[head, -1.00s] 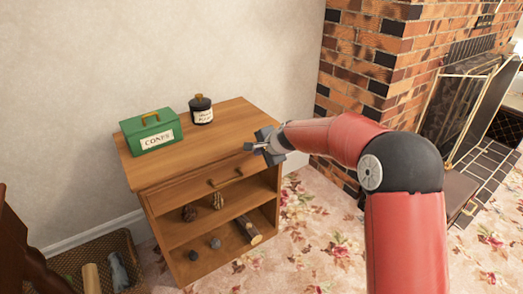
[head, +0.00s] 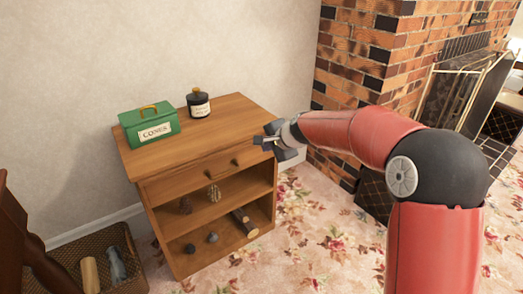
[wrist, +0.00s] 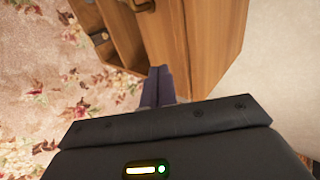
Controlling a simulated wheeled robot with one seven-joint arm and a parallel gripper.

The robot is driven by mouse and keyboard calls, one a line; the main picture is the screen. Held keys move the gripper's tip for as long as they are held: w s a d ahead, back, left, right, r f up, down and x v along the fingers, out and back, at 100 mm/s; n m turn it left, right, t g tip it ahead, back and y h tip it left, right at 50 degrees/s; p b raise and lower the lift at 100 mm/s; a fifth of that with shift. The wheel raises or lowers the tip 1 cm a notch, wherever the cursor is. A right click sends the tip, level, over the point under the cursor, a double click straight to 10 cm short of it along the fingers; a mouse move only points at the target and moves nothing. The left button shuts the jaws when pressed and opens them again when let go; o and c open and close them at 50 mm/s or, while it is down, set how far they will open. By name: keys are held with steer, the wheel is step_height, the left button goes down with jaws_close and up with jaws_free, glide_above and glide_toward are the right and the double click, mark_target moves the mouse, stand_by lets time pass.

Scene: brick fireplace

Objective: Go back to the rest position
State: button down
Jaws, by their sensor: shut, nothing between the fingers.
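My gripper (head: 262,141) is shut and empty. In the head view it hangs just in front of the right front corner of the wooden cabinet's top (head: 235,112), at about the height of that top. Whether the fingers touch the cabinet I cannot tell.
A green box labelled CONES (head: 148,126) and a dark labelled jar (head: 199,103) stand on the cabinet. Its drawer (head: 205,178) looks shut. Cones, dark lumps and a log (head: 243,222) lie on the shelves. A wicker basket (head: 138,272) stands left; a brick fireplace (head: 370,55) stands right.

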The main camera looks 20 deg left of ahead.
steer(key=s+d+r+n+h, duration=0.2)
steer(key=s+d+r+n, duration=0.15)
steer(key=s+d, duration=0.7)
steer(key=s+d+r+n+h, duration=0.2)
steer(key=s+d+r, duration=0.3)
steer(key=s+d, duration=0.55)
steer(key=s+d+f+n+h, duration=0.2)
steer(key=s+d+f+h, duration=0.1)
steer(key=s+d, duration=0.8)
steer(key=s, duration=0.4)
steer(key=shift+d+f, duration=0.2)
steer(key=shift+f, duration=0.1)
steer(key=shift+s+n, duration=0.1)
steer(key=shift+n, duration=0.15)
